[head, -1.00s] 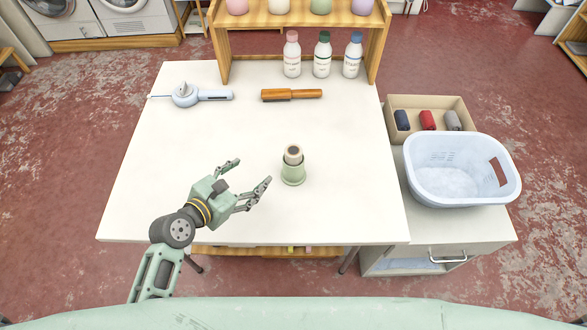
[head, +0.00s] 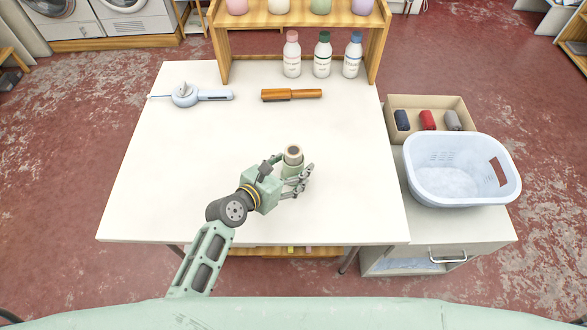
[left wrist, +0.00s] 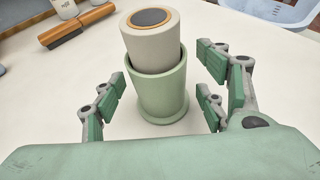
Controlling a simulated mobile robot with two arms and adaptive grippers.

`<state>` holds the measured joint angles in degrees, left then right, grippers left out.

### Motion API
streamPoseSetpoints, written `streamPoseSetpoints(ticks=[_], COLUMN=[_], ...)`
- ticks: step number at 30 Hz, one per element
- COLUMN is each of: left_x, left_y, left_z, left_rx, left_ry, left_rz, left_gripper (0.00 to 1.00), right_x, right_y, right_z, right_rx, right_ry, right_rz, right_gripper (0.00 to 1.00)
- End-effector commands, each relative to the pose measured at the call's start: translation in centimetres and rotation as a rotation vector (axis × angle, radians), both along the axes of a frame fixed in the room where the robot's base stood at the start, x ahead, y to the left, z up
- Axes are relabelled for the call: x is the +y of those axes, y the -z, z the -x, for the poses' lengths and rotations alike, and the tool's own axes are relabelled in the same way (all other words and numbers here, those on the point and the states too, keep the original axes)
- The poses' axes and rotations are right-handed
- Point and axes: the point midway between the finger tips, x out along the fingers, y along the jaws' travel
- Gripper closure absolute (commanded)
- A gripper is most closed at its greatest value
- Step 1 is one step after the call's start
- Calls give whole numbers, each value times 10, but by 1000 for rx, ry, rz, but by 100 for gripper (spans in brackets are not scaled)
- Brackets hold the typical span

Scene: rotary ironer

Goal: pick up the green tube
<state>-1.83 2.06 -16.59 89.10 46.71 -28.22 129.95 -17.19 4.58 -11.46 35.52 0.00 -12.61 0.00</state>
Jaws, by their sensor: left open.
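The green tube (head: 291,170) stands upright on the white table (head: 350,205), flared at its foot. A cream cylinder (head: 293,151) with a dark, orange-ringed top sits inside it and sticks out above the rim. The left wrist view shows the green tube (left wrist: 160,92) and the cream cylinder (left wrist: 150,42) from close up. My left gripper (head: 287,174) is open around the tube, with fingers on both sides. In the left wrist view, gaps show between the fingers (left wrist: 162,88) and the tube. My right gripper is out of view.
A brown wooden-handled brush (head: 292,95) and a pale blue tool (head: 190,95) lie farther back. Several bottles (head: 322,55) stand by a wooden shelf (head: 222,50). A white basket (head: 462,165) and a box of rolls (head: 460,103) stand right. The table around the tube is clear.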

Motion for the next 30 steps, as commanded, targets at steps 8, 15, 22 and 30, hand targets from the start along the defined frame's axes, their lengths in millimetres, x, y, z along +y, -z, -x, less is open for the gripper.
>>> streamPoseSetpoints(ticks=[8,15,22,30], left_x=[-7,-6,-6,-6], left_y=[5,5,5,5], left_z=[-10,-9,-9,-9], left_rx=[-1,0,0,-1], left_ry=[-1,-1,-1,-1], left_rz=[-1,-2,-2,-1], left_gripper=[34,46,66,82], right_x=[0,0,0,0], right_y=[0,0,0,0], right_z=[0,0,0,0], right_rx=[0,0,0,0], right_ry=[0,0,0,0], right_rz=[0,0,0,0], right_gripper=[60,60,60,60])
